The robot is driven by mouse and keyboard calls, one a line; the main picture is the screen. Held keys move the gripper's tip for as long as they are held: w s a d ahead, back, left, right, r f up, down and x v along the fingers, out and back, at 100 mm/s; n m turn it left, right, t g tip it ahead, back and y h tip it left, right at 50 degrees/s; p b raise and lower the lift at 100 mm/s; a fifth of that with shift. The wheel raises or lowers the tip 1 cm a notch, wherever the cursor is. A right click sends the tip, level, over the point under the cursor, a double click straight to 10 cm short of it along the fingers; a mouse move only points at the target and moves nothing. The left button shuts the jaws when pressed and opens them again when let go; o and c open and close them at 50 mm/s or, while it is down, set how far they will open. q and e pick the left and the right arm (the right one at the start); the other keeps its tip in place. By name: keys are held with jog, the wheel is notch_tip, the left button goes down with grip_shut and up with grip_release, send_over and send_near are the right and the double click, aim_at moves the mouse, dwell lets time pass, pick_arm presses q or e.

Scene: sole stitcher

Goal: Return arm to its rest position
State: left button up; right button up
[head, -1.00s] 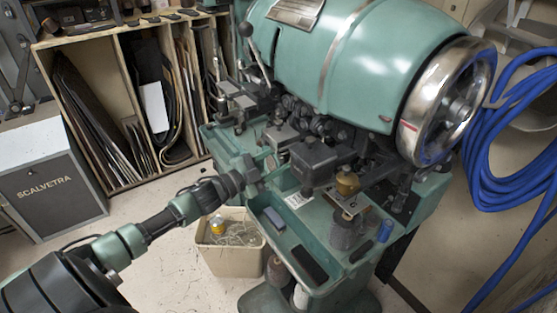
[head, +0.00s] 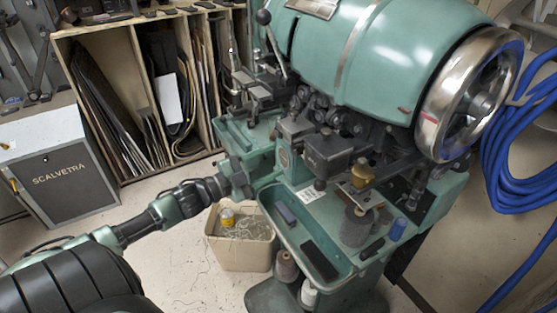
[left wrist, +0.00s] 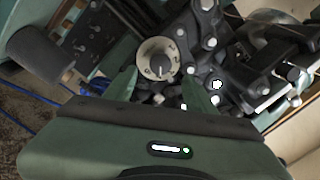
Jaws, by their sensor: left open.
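My left gripper (head: 243,176) is at the left side of the green sole stitcher (head: 370,50), near its front tray (head: 290,235). In the left wrist view its two green fingers (left wrist: 160,82) are apart. A round pale dial (left wrist: 157,58) with a dark centre shows between and beyond the fingertips. No object is held between the fingers. I cannot tell from the views whether a finger touches the machine. My left arm stretches in from the lower left of the head view. My right gripper is not in view.
A bin (head: 240,245) with thread scraps stands on the floor below the gripper. A grey Scalvetra cabinet (head: 60,185) and a wooden rack (head: 130,95) of sheets are at the left. Blue hose (head: 515,130) hangs at the right.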

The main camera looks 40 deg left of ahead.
pick_arm(q)
jog(key=shift+s, duration=0.2)
dwell(0.4)
